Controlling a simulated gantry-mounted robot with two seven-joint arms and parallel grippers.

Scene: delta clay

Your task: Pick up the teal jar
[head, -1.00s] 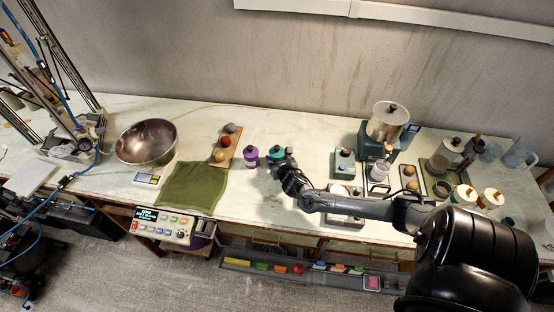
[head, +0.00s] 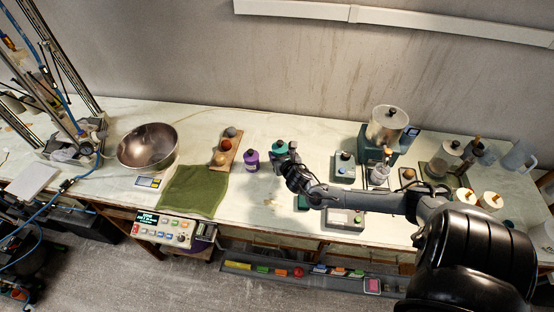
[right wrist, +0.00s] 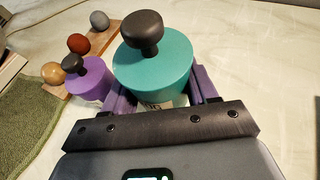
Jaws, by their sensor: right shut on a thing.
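The teal jar (head: 280,146) has a teal lid with a dark round knob and a pale body. In the right wrist view the teal jar (right wrist: 155,72) fills the space between the purple fingers of my right gripper (right wrist: 163,95). My right gripper (head: 281,159) is shut on it, with one finger on each side. The jar looks upright and a little above the bench, though its base is hidden. My left gripper is out of view.
A purple jar (head: 251,160) stands close to the left. Beyond it are a wooden board (head: 227,150) with several balls, a green cloth (head: 194,190) and a metal bowl (head: 147,146). Lab equipment (head: 388,128) stands to the right. Bench behind the jar is clear.

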